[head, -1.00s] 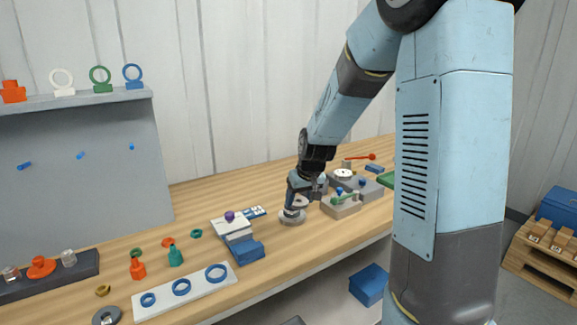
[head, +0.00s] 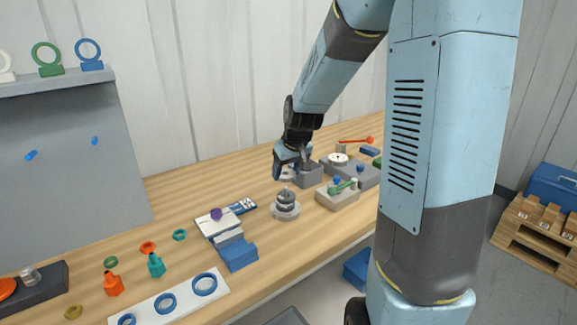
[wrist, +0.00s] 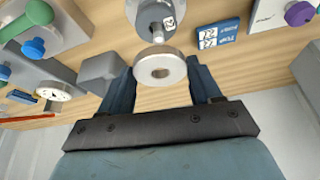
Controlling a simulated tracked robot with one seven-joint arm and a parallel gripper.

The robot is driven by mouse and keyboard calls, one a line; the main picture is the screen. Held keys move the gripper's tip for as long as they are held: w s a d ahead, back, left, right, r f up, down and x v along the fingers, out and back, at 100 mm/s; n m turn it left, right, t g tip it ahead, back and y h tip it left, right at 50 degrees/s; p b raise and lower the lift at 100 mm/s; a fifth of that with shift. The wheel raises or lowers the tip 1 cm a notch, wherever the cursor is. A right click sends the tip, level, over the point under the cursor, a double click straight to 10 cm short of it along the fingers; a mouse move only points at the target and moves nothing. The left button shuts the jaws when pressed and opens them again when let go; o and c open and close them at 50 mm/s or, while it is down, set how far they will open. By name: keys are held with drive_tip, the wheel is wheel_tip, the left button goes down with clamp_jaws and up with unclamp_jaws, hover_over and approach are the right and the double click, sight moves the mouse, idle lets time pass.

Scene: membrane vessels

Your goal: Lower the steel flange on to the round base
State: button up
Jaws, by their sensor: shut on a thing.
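The steel flange (wrist: 160,70) is a grey metal ring with a small centre hole. In the wrist view it sits between the two fingers of my gripper (wrist: 162,84), which is shut on it. In the head view my gripper (head: 289,168) is above the bench, and the flange (head: 287,175) shows pale at its fingers. The round base (head: 285,213) stands on the bench below and in front, with dark stacked discs and an upright post on it. In the wrist view the base (wrist: 147,22) is at the top edge, partly cut off, its post pointing toward the flange. The flange is apart from the base.
Grey blocks (head: 338,197) with green and blue knobs stand right of the base. A blue block (head: 238,254) and a white box with a purple knob (head: 216,214) lie to its left. A white plate with blue rings (head: 168,301) is at the front left.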

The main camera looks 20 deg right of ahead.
drive_tip(key=shift+f, duration=3.1)
drive_tip(key=o, duration=1.3)
drive_tip(key=a+v, duration=0.1)
drive_tip(key=v, duration=1.2)
drive_tip(key=shift+d+r, duration=0.35)
drive_tip(key=shift+d, duration=0.1)
